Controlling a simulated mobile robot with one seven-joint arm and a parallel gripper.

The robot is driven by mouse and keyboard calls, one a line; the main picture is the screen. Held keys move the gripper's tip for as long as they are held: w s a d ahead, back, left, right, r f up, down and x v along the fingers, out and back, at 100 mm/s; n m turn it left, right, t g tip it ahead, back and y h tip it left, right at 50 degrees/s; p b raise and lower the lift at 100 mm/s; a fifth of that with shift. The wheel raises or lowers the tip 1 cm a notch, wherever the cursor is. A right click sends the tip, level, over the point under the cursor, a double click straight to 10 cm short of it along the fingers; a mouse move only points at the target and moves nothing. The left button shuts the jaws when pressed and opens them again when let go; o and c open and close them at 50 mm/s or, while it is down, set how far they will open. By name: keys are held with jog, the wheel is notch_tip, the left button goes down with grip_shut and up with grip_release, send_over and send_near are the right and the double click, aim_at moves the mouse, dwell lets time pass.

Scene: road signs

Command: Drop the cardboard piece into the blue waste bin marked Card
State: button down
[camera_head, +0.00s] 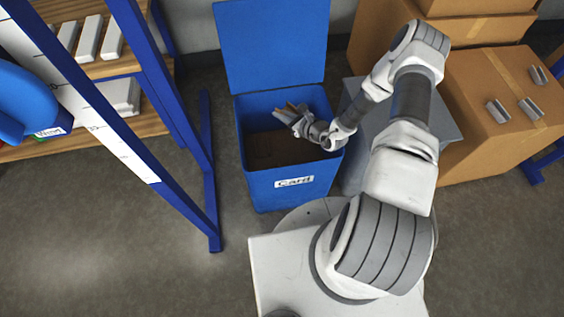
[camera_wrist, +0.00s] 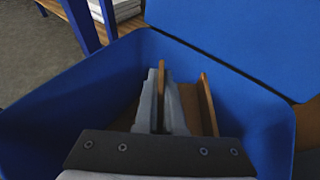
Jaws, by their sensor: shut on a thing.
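The blue waste bin (camera_head: 256,192) stands on the floor with its lid raised at the back and a white label (camera_head: 294,181) reading Card on its front. My gripper (camera_head: 298,114) is at the open top of the bin, over its inside. It is shut on the brown cardboard piece (camera_head: 288,106). In the wrist view, one wall of the cardboard piece (camera_wrist: 208,103) shows right of the fingers (camera_wrist: 160,95), and another brown edge shows between them. The blue bin walls (camera_wrist: 75,92) surround the fingers there. Brown material lies at the bin's bottom.
A blue-framed shelf (camera_head: 140,125) with white pieces stands at the left, with another blue container (camera_head: 22,100) near it. Cardboard boxes (camera_head: 490,75) are stacked at the right, with small grey pieces on one. A grey box (camera_head: 360,165) stands just right of the bin.

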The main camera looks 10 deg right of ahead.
jog(key=shift+f+b, duration=0.4)
jog(key=shift+f, duration=0.45)
jog(key=c, duration=0.9)
grip_release()
jog(key=shift+c, duration=0.2)
jog(key=shift+r, duration=0.1)
jog(key=p+v, duration=0.4)
jog(key=v, duration=1.3)
jog(key=shift+d, duration=0.2)
jog(key=shift+s, duration=0.15)
